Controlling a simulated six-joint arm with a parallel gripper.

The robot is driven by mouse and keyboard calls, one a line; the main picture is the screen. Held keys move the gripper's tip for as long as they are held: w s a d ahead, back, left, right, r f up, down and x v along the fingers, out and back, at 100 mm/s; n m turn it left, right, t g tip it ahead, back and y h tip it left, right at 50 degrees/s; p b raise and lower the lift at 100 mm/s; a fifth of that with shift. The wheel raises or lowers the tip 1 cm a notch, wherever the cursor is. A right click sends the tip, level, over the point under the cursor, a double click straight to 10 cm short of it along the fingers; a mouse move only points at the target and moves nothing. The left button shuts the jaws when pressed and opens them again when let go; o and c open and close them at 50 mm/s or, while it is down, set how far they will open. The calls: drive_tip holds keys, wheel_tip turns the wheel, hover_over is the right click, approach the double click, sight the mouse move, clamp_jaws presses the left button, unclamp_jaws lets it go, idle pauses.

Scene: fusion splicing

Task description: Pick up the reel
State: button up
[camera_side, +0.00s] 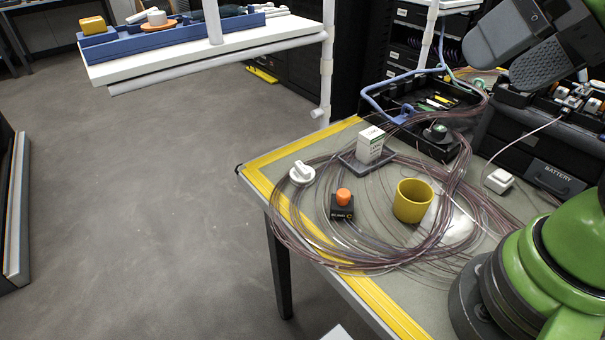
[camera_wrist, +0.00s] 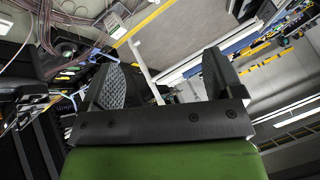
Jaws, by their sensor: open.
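My gripper (camera_side: 512,55) is at the top right of the side view, high above the table and apart from everything on it. In the wrist view my gripper (camera_wrist: 166,78) has its two dark pads wide apart with nothing between them. I cannot tell for certain which thing is the reel. A white round piece with a raised grip (camera_side: 301,173) lies near the table's left edge, over the coiled clear tubing (camera_side: 300,245).
A yellow cup (camera_side: 413,201), an orange-topped black block (camera_side: 342,205) and a white box (camera_side: 370,145) in a grey tray stand amid the tubing. A black open toolbox (camera_side: 400,88) with a blue handle is behind. A black battery case (camera_side: 545,150) stands at right.

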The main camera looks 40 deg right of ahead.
drive_tip(key=w+g, duration=0.1)
drive_tip(key=w, duration=0.7)
drive_tip(key=n+g+h, duration=0.2)
drive_tip(key=g, duration=0.1)
hover_over(303, 167)
drive_tip(key=f, duration=2.5)
drive_tip(key=shift+s+a+f, duration=0.1)
drive_tip(key=shift+s+f, duration=0.05)
drive_tip(key=shift+s, duration=0.2)
drive_tip(key=shift+s+x, duration=0.15)
drive_tip(key=shift+x, duration=1.2)
drive_tip(key=shift+s+x, duration=0.15)
drive_tip(key=shift+x, duration=1.2)
drive_tip(key=shift+f, duration=0.1)
drive_tip(key=c, duration=1)
